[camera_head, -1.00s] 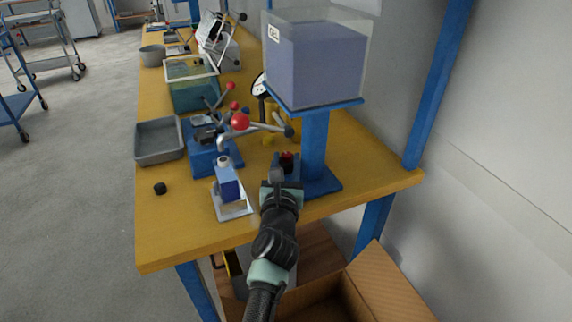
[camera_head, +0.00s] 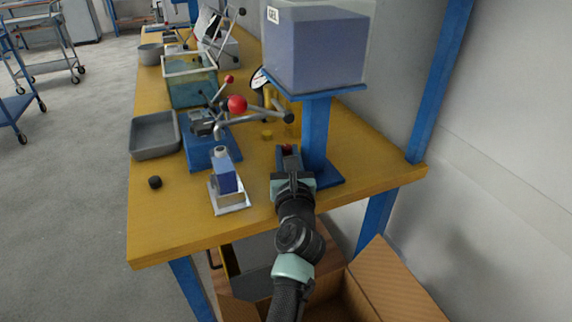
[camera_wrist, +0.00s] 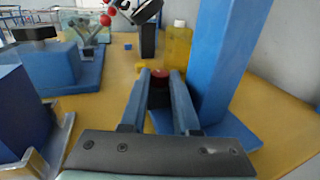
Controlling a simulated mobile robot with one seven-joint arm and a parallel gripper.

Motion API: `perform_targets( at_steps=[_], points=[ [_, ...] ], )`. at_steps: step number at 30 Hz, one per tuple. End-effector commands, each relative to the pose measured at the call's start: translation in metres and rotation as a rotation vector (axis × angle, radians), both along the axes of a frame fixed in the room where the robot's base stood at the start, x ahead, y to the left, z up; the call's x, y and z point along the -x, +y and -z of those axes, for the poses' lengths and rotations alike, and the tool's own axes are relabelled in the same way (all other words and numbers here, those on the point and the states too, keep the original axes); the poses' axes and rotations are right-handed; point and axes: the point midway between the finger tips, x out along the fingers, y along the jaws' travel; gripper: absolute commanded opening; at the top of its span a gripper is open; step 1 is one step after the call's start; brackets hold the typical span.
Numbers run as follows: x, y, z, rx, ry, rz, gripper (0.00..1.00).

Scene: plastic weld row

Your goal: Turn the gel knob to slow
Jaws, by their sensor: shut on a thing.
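A clear tank of bluish gel (camera_head: 318,50) with a "GEL" label sits on a blue stand (camera_head: 314,130) at the bench's right edge. A small red knob (camera_head: 287,148) on a dark body is low beside the stand's post. In the wrist view the red knob (camera_wrist: 160,76) sits between the ends of the two fingers. My gripper (camera_head: 288,154) is shut on it; the gripper also shows in the wrist view (camera_wrist: 161,84). The fingers hide the knob's sides, and I cannot make out a pointer or a slow mark.
A grey tray (camera_head: 154,136) and a black cap (camera_head: 155,182) lie further left. An open cardboard box (camera_head: 395,285) is below.

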Motion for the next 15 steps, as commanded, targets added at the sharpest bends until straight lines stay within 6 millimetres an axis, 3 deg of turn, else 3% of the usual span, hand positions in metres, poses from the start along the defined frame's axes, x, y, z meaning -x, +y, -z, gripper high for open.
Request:
perform_targets(
  at_steps=[1, 15],
  points=[
    [-0.0004, -0.0046, 0.0064, -0.002, 0.001, -0.022, 0.00],
    [0.0007, -0.0026, 0.0008, 0.000, 0.000, -0.104, 0.00]
  ],
)
